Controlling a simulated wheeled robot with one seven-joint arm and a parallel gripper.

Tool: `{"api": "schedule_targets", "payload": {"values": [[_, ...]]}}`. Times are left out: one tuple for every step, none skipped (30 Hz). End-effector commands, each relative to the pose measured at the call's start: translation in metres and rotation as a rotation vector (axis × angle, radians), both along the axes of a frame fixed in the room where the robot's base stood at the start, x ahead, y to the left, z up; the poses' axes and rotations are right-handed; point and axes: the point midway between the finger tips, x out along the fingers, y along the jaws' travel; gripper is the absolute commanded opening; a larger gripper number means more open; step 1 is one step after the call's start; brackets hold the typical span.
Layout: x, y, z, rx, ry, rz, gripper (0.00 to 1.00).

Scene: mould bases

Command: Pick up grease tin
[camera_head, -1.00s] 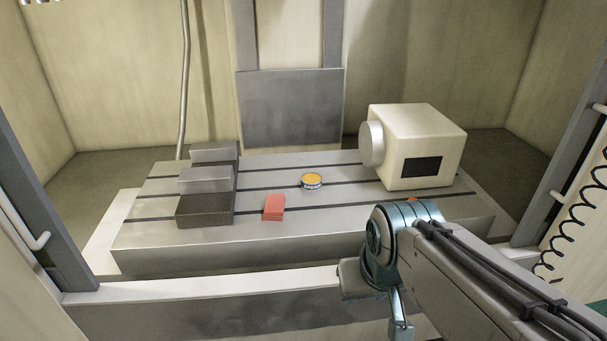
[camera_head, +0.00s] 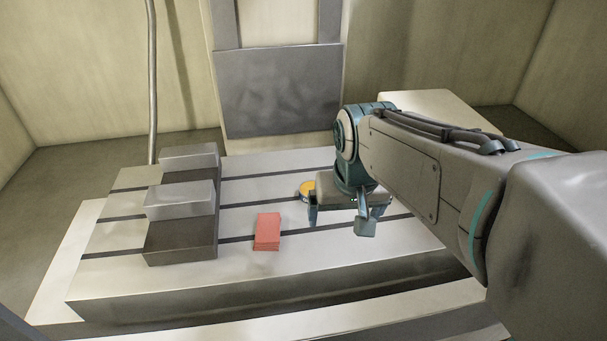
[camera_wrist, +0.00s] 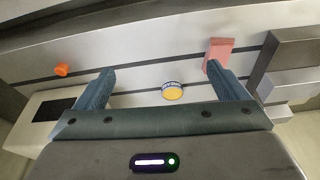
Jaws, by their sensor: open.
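The grease tin (camera_head: 306,188) is a small round tin with a yellow-orange top and a white and dark side. It stands on the slotted machine table (camera_head: 290,275), partly hidden behind my gripper in the head view. My gripper (camera_head: 338,222) is open and empty, in front of and to the right of the tin in the head view. It also shows in the wrist view (camera_wrist: 162,88), with its fingers spread wide.
A red block (camera_head: 267,231) lies left of my gripper. A grey stepped vise (camera_head: 180,215) stands further left. An orange item (camera_wrist: 61,70) lies on the table in the wrist view. The table's front is clear.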

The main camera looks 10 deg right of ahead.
Motion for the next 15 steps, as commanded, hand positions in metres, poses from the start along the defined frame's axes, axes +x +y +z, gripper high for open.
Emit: {"api": "schedule_targets", "payload": {"values": [[0.017, 0.000, 0.003, 0.001, 0.016, -0.020, 0.93], [0.026, 0.000, 0.005, 0.003, 0.024, -0.033, 0.93], [0.039, 0.000, 0.008, 0.004, 0.034, -0.050, 0.93], [0.048, 0.000, 0.009, 0.006, 0.041, -0.063, 0.93], [0.057, 0.000, 0.011, 0.007, 0.049, -0.076, 0.93], [0.070, 0.000, 0.012, 0.010, 0.059, -0.094, 0.93], [0.079, 0.000, 0.012, 0.011, 0.065, -0.106, 0.93], [0.089, 0.001, 0.012, 0.013, 0.073, -0.119, 0.93], [0.101, 0.001, 0.012, 0.015, 0.083, -0.136, 0.93], [0.110, 0.001, 0.012, 0.017, 0.090, -0.150, 0.93], [0.120, 0.001, 0.011, 0.020, 0.097, -0.162, 0.93], [0.132, 0.001, 0.009, 0.023, 0.109, -0.180, 0.93], [0.141, 0.001, 0.008, 0.025, 0.115, -0.193, 0.93], [0.150, 0.001, 0.006, 0.028, 0.121, -0.207, 0.93], [0.162, 0.001, 0.004, 0.031, 0.133, -0.225, 0.93]]}}
